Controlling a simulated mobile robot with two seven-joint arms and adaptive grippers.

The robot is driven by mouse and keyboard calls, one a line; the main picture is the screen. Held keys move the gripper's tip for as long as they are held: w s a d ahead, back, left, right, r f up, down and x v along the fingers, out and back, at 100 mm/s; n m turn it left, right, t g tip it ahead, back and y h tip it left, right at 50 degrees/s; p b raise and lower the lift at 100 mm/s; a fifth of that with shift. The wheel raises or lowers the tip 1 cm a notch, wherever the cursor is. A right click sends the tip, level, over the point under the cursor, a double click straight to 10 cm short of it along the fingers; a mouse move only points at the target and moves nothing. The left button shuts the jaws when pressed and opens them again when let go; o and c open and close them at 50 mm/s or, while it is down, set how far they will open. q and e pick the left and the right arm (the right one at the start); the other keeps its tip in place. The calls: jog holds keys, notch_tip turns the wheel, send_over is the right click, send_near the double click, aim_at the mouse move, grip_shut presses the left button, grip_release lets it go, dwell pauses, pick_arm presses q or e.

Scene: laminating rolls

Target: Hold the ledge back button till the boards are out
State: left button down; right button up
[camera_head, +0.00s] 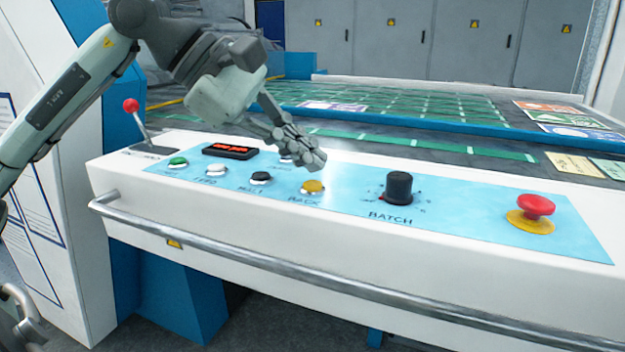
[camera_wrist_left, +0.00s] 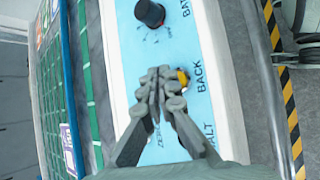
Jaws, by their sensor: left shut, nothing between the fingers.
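The yellow button labelled BACK (camera_head: 312,187) sits on the light-blue control panel (camera_head: 450,222). My left gripper (camera_head: 314,160) is shut and empty, with its fingertips just above and slightly behind this button; a small gap seems to show between them. In the left wrist view the closed fingertips (camera_wrist_left: 165,82) lie beside the yellow button (camera_wrist_left: 183,78) and hide part of it. Coloured printed boards (camera_head: 560,112) lie flat at the right of the machine bed (camera_head: 400,146).
Around the yellow button are a black button (camera_head: 260,178), a white button (camera_head: 216,170), a green button (camera_head: 178,162), a black BATCH knob (camera_head: 399,188) and a red mushroom button (camera_head: 536,206). A red-tipped lever (camera_head: 131,106) stands left. A metal rail (camera_head: 290,271) runs along the front.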

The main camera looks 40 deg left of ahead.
aim_at(306, 184)
pick_arm(q)
notch_tip(306, 184, up, 5)
jog(key=p, duration=0.3)
jog(key=shift+f, duration=0.1)
dwell(0.4)
